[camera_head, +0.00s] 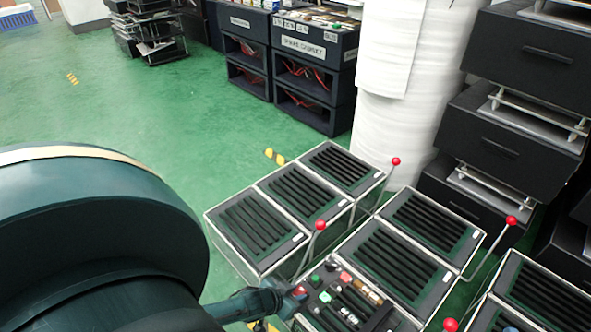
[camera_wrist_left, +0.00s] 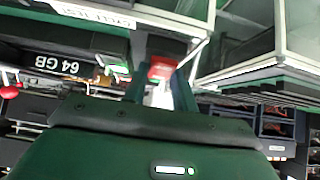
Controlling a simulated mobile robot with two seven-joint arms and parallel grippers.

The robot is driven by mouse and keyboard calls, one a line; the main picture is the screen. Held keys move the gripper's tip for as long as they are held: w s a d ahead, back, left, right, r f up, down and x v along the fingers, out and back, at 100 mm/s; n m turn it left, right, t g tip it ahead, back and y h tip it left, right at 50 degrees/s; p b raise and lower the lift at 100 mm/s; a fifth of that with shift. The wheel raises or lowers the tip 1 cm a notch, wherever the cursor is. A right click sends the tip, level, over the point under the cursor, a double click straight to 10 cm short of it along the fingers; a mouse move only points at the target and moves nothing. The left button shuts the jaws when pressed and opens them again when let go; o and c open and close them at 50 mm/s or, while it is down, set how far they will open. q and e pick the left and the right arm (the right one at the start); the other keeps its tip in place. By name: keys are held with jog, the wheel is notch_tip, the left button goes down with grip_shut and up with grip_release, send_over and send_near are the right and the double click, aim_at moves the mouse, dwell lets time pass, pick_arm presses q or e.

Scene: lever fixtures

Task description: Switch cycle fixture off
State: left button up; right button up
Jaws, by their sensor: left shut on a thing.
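The fixture (camera_head: 375,318) has a dark top with small red, green, white and tan parts. My left gripper (camera_head: 286,298) is at its left edge, by a red knob (camera_head: 299,291). In the left wrist view, my left gripper (camera_wrist_left: 161,92) has its fingers on either side of a red piece (camera_wrist_left: 162,67) with a white part below it. It is shut on this red knob. The fingers partly hide the knob and its lever. A green button (camera_head: 315,279) and a red block (camera_head: 345,277) sit just right of the gripper. My right gripper is out of view.
Slotted black boxes (camera_head: 255,222) stand around the fixture. Levers with red balls rise between them, including one close by (camera_head: 320,225) and one at right (camera_head: 511,220). A white column (camera_head: 405,110) and black drawers (camera_head: 530,60) stand behind. The green floor at left is open.

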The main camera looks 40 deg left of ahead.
pick_arm(q)
jog(key=shift+s+f+t+b, duration=0.15)
jog(key=shift+t+b, duration=0.2)
jog(key=shift+t, duration=0.05)
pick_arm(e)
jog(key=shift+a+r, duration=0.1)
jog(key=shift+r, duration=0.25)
pick_arm(q)
jog(key=shift+o, duration=0.2)
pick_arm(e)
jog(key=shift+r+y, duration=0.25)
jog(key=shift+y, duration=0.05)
pick_arm(q)
jog(key=shift+c, duration=0.2)
jog(key=o, duration=1)
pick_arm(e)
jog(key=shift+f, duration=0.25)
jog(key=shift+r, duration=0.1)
pick_arm(q)
jog(key=shift+s+r+p, duration=0.25)
jog(key=shift+r+p, duration=0.05)
jog(key=shift+r, duration=0.1)
jog(key=p+v, duration=0.6)
jog(key=v, duration=0.6)
jog(key=shift+s, duration=0.25)
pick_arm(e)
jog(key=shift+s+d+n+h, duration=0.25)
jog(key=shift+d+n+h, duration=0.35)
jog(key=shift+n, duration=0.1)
